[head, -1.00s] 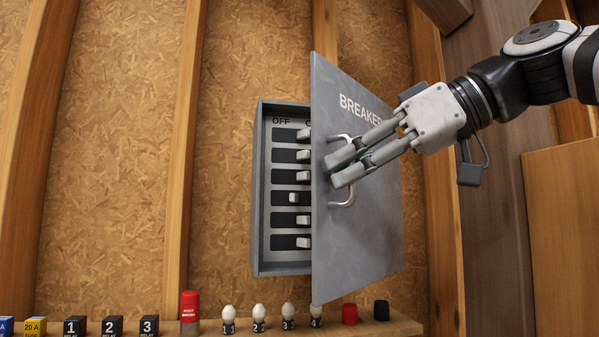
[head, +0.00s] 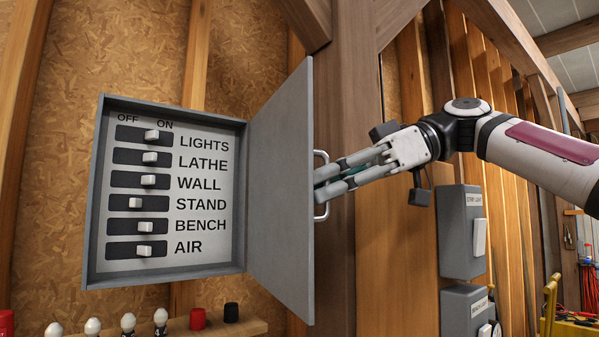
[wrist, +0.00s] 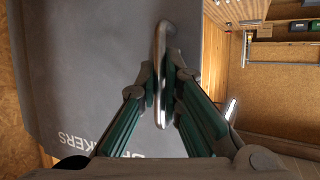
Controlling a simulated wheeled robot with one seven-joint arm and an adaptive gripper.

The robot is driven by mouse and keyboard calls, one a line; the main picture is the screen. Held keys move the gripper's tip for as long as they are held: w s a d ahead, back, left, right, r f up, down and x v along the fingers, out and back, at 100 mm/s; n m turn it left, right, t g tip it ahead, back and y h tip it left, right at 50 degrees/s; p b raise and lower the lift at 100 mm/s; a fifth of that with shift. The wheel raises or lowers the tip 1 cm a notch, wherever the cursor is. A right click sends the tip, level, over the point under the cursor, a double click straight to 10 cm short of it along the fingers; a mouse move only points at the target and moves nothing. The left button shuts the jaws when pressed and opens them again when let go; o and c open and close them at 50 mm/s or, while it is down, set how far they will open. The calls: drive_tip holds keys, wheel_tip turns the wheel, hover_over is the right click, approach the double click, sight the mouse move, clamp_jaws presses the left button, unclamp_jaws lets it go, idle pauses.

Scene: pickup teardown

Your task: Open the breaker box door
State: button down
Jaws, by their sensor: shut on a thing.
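The breaker box (head: 97,200) is on the wall at the left of the head view. Its grey door (head: 282,190) stands swung well out on its right side, so the inside shows. Inside is a column of several switches labelled LIGHTS, LATHE, WALL, STAND, BENCH and AIR. A metal handle (head: 321,208) is on the door's outer face. My gripper (head: 322,184) is shut on this handle from the right. In the wrist view the handle (wrist: 160,75) runs between the two fingers (wrist: 160,90), and the door's outer face (wrist: 85,70) fills the left.
Below the box a wooden ledge (head: 262,327) holds white bulbs, a red cap (head: 198,319) and a black cap (head: 231,312). Grey switch boxes (head: 455,232) are on the wall at the right, below my arm. A wooden post (head: 353,80) stands behind the door.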

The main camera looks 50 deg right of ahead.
drive_tip(key=shift+s+d+p, duration=0.15)
drive_tip(key=shift+d, duration=0.65)
drive_tip(key=shift+s+d+p, duration=0.1)
drive_tip(key=shift+d+p, duration=0.05)
drive_tip(key=shift+d, duration=0.6)
drive_tip(key=c, duration=2)
unclamp_jaws()
drive_tip(key=shift+w+r, duration=0.1)
drive_tip(key=shift+r, duration=4.95)
drive_tip(key=shift+c, duration=0.3)
